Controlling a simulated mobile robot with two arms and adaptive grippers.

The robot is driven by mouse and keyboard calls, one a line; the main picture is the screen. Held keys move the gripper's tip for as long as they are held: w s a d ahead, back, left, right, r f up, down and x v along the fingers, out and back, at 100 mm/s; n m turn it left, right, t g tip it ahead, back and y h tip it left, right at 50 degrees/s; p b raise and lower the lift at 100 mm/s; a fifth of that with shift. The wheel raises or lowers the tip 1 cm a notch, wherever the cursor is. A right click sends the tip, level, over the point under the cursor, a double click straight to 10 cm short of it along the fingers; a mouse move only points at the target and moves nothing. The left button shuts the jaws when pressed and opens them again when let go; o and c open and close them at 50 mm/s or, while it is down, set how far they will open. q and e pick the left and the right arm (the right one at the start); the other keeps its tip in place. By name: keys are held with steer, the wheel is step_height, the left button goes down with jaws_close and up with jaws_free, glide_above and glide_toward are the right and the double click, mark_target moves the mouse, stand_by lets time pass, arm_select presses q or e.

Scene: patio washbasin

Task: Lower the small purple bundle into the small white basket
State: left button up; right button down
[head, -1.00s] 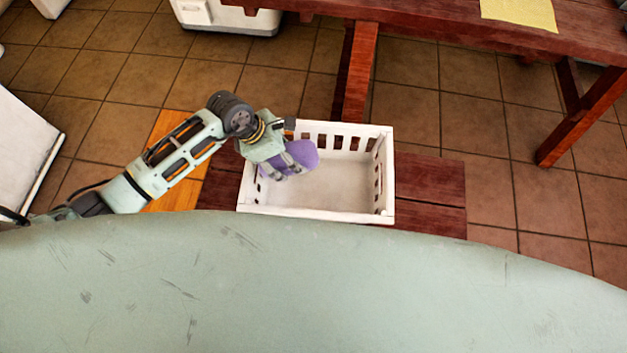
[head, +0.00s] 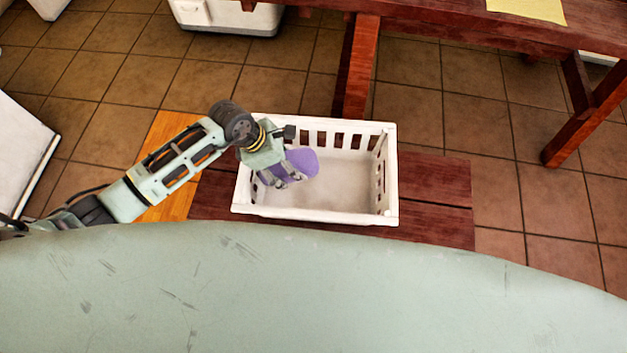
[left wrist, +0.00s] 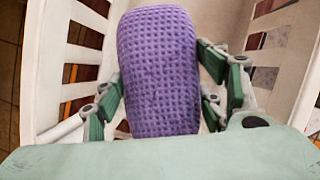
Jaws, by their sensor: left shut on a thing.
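The small purple bundle (head: 303,162) is a rolled, waffle-textured cloth; it fills the middle of the left wrist view (left wrist: 158,70). My left gripper (head: 287,168) is shut on it, with green fingers on both sides of the bundle in the left wrist view (left wrist: 160,95). The small white basket (head: 315,216) has slotted walls and stands on dark red planks. The gripper and bundle are over the basket's left part, within its rim as seen from above. Whether the bundle touches the basket floor I cannot tell. My right gripper is not in view.
The basket's middle and right part are empty. The red wooden bench (head: 440,190) under it has bare room on the right. A taller red table (head: 450,25) with a yellow cloth (head: 527,9) stands behind. A white box (head: 228,15) is on the tiled floor.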

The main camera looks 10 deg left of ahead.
arm_select(q)
steer(key=shift+f, duration=0.55)
steer(key=shift+a+f+b, duration=0.1)
steer(key=shift+f+b, duration=0.6)
steer(key=shift+b, duration=0.2)
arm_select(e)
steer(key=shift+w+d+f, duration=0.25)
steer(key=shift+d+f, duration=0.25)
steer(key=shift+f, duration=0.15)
arm_select(q)
steer(key=shift+f, duration=0.1)
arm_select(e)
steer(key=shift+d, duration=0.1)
arm_select(q)
steer(key=shift+f+b, duration=0.5)
steer(key=shift+f, duration=0.05)
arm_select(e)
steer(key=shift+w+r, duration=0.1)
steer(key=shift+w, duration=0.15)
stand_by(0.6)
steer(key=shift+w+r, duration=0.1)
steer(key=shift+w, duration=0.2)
arm_select(q)
steer(key=shift+f, duration=0.15)
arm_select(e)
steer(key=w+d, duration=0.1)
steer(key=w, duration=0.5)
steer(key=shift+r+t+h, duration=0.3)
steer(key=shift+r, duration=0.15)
